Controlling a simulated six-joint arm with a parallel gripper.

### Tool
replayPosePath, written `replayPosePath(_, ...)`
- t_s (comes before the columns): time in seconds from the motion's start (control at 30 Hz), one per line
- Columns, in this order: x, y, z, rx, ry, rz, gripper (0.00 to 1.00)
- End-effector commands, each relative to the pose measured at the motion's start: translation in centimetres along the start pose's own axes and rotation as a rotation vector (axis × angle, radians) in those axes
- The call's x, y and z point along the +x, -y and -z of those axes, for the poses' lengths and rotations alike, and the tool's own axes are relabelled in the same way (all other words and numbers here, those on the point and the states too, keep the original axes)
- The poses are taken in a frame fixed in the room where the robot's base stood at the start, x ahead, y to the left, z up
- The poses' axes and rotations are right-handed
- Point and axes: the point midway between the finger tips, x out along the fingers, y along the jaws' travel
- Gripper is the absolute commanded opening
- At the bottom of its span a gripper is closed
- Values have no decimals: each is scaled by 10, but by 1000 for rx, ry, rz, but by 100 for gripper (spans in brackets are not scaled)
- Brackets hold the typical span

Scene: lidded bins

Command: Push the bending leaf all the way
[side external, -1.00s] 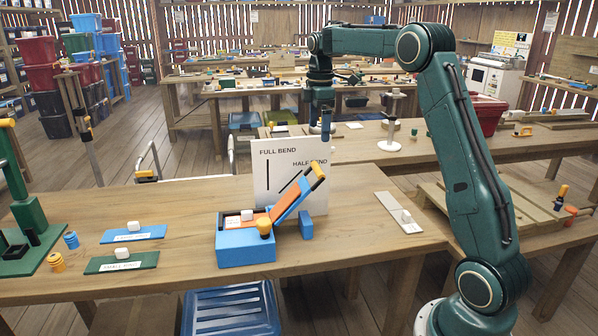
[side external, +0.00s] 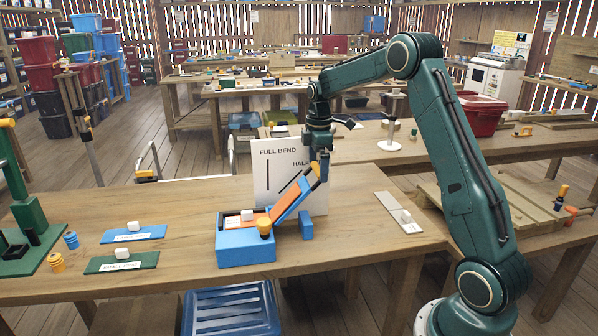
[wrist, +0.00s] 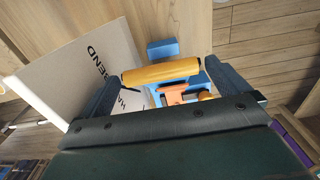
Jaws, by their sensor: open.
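The bending leaf (side external: 289,206) is an orange and blue plate hinged on a blue box (side external: 246,248). It tilts up to the right, at a slant. A yellow bar handle with dark ends tops it; the handle (wrist: 160,72) shows large in the wrist view. My gripper (side external: 322,170) points down at the handle's right end in the side view. In the wrist view my gripper (wrist: 160,85) is open, with its two dark fingers on either side of the handle. I cannot tell whether they touch it. A white board (side external: 290,165) marked FULL BEND and HALF BEND stands behind.
A small blue block (side external: 306,225) stands right of the leaf. A grey strip with a white piece (side external: 398,213) lies further right. Blue (side external: 133,234) and green (side external: 122,263) plates with white blocks lie left. The table between them is clear.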

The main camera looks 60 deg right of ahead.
Motion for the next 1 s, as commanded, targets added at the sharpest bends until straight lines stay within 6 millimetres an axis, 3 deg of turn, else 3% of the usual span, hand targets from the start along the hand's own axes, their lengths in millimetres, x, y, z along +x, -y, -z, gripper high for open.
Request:
replayPosePath(0.23, 1, 0, 0, 0, 0, 0, 100)
replayPosePath(0.47, 0, 0, 0, 0, 0, 0, 59)
replayPosePath(1.0, 8, 0, -9, 2, -51, 1, 59)
